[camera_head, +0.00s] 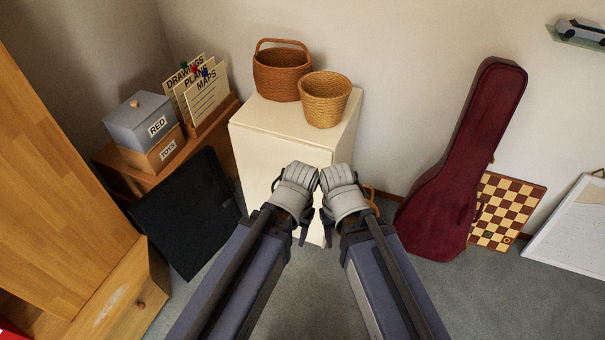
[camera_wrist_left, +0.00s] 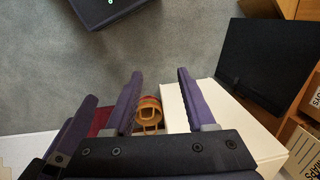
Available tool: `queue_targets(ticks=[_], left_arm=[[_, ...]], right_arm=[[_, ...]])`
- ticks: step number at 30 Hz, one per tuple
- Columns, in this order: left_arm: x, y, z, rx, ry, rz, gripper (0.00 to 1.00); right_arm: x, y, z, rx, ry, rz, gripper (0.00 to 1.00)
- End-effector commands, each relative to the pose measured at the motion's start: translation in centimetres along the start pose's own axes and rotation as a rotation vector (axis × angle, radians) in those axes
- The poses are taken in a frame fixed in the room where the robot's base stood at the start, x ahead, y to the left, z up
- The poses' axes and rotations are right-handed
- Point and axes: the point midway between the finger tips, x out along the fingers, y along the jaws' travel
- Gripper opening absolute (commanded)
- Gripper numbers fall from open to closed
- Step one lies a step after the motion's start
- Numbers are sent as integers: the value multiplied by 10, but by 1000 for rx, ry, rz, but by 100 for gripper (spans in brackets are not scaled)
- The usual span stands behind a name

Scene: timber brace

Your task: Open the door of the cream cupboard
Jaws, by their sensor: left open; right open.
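The cream cupboard (camera_head: 262,160) stands against the wall in the middle of the head view. I see no gap at its door, but my arms hide the lower right of its front. No handle shows clearly. My left gripper (camera_head: 293,195) and right gripper (camera_head: 345,200) are side by side in front of it, open, with nothing seen held. In the left wrist view, my left gripper (camera_wrist_left: 155,78) has its fingers apart. The cupboard (camera_wrist_left: 178,115) shows behind them, and an orange-brown loop (camera_wrist_left: 148,115) appears between the fingers; I cannot tell what it belongs to.
Two wicker baskets (camera_head: 282,72) (camera_head: 325,100) stand on the cupboard. A black panel (camera_head: 188,215) leans left of it, by a low wooden unit (camera_head: 110,160) with boxes. A red instrument case (camera_head: 450,175) and chessboard (camera_head: 508,210) are at right. Grey floor (camera_head: 310,310) is clear in front.

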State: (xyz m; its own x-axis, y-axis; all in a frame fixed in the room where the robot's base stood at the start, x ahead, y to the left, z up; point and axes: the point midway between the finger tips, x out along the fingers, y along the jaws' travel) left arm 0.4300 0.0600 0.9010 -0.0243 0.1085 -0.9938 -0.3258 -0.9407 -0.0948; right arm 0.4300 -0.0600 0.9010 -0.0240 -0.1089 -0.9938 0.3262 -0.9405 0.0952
Motion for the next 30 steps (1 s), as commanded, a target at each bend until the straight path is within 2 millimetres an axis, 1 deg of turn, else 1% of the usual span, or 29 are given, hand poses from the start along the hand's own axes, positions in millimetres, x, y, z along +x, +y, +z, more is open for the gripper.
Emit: queue_targets(ticks=[1,3,5,8,9,11,12,20,24,27,30], left_arm=[[5,1,0,0,0,0,62],[17,2,-1,1,0,0,70],[34,3,-2,1,0,0,71],[70,7,-4,2,1,-1,71],[86,8,-5,3,1,-1,71],[110,10,-7,4,1,-1,71],[125,12,-8,4,1,-2,71],[220,20,-14,6,3,-3,71],[271,22,-18,1,5,-1,71],[306,22,-21,-9,8,2,71],[336,18,-25,-27,13,7,71]], right_arm=[[5,0,0,0,0,0,50],[17,-2,-1,0,0,0,50],[34,-3,-2,-1,0,1,50],[70,-6,-4,-2,0,1,50],[86,-8,-5,-2,1,1,50],[110,-10,-7,-3,1,2,50],[125,-11,-8,-4,1,2,50],[220,-20,-13,-7,2,4,50],[270,-25,-16,-9,3,4,50],[306,-28,-18,-11,3,5,50],[334,-31,-20,-12,3,5,50]])
